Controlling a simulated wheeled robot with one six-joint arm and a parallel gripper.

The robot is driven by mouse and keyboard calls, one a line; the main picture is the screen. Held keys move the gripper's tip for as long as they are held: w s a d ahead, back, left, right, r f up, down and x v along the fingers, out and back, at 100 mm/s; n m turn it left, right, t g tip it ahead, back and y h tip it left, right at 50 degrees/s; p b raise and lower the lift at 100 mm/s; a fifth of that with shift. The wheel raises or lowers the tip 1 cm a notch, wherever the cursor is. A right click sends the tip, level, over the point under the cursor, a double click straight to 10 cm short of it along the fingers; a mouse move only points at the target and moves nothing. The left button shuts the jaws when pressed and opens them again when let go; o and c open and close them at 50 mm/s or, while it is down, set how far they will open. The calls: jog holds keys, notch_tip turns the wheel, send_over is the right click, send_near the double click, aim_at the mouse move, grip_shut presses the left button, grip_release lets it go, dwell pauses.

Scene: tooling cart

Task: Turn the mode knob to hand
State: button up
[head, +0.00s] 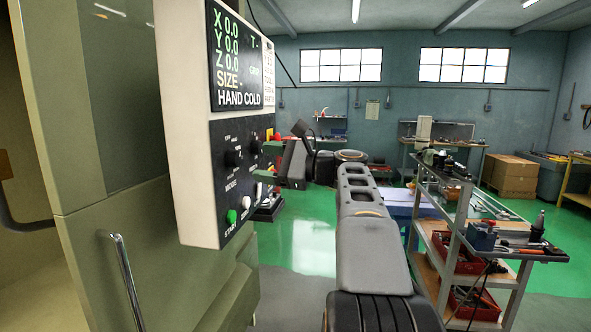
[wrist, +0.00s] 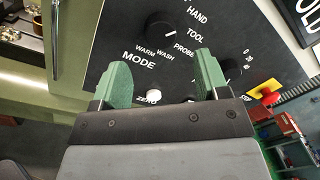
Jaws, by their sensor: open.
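The mode knob (wrist: 160,30) is a round black knob on the dark control panel, above the word MODE in the wrist view. Labels HAND, TOOL, PROBE, WASH and WARM stand around it. A light mark shows on its right side; the exact setting is hard to tell. The knob also shows in the head view (head: 233,158). My gripper (wrist: 161,58) is open, its two green fingers spread on either side below the knob and apart from it. Nothing is between the fingers. In the head view my gripper (head: 266,177) is just right of the panel.
The display (head: 238,60) above the panel reads HAND COLD. A white button (wrist: 153,95) labelled ZERO lies between the fingers' lines, below the knob. A green start button (head: 231,216) is low on the panel. A tool cart (head: 470,215) stands to the right.

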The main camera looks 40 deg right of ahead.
jog(key=v, duration=0.7)
jog(key=shift+s+d+b, duration=0.2)
jog(key=shift+s+b, duration=0.05)
jog(key=shift+b, duration=0.15)
jog(key=w+d+f+g+h, duration=0.1)
jog(key=d+f+h, duration=0.15)
jog(key=f, duration=0.25)
jog(key=w+d+f+h, duration=0.1)
jog(key=f+h, duration=0.2)
jog(key=f, duration=0.2)
jog(key=s+a+f+n+g+h, duration=0.2)
jog(key=a+f+n+g, duration=0.25)
jog(key=f, duration=0.75)
jog(key=s+a+f+n+g+h, duration=0.2)
jog(key=s+a+f+n, duration=0.3)
jog(key=a+f+n, duration=0.2)
jog(key=s+a+f+n+g+h, duration=0.2)
jog(key=s+a+f+n, duration=0.4)
jog(key=a, duration=0.5)
jog(key=shift+s+a+f+n+g, duration=0.15)
jog(key=shift+a+f+n+g, duration=0.2)
jog(key=shift+f+n, duration=0.55)
